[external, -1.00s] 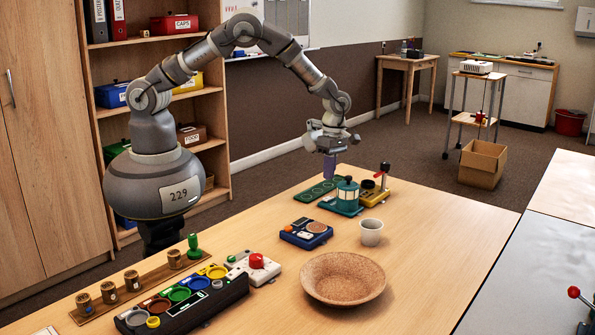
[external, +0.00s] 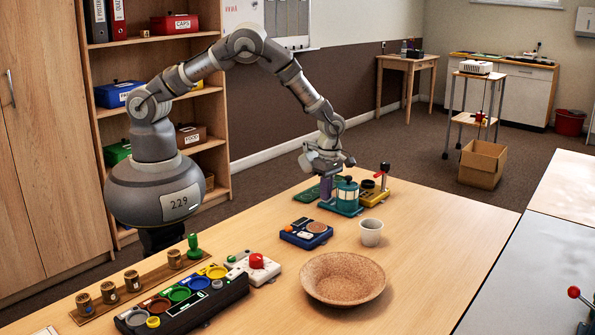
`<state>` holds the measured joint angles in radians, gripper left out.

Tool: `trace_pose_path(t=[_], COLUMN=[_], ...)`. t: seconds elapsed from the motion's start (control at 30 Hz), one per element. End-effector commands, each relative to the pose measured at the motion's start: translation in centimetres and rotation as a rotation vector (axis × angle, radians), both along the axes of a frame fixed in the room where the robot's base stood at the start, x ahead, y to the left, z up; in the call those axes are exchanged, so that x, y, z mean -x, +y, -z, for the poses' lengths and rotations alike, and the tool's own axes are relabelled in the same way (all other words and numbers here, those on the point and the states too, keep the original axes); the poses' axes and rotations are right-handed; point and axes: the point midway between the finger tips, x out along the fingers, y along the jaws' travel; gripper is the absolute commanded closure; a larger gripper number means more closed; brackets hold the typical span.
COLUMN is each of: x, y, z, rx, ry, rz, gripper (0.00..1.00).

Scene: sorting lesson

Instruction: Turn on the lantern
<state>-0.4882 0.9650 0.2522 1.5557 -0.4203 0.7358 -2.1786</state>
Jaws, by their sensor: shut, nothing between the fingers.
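The lantern (external: 347,194) is a small teal-green body with pale panels and a green cap, upright on a teal base (external: 342,209) at the far side of the table. My gripper (external: 326,196) points down just left of the lantern, with its fingertips low near the base. The gripper is shut and empty. I cannot tell whether its fingers touch the lantern or the base. No switch on the lantern can be made out at this size, and no glow shows clearly.
A yellow device with a red-knobbed lever (external: 383,172) stands right behind the lantern. A green board (external: 308,194) lies left of it. A white cup (external: 371,232), a blue device (external: 306,234) and a brown bowl (external: 343,279) stand nearer. The table's right part is clear.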

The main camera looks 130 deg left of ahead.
Motion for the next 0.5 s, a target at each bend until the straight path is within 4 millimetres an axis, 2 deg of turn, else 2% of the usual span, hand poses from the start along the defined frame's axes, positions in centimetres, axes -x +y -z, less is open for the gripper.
trace_pose_path(t=[0.27, 0.5], x=[0.1, 0.1], y=[0.2, 1.3], z=[0.2, -0.1], rx=[0.002, 0.0], ry=[0.001, 0.001], rz=[-0.002, -0.002], gripper=[1.0, 1.0])
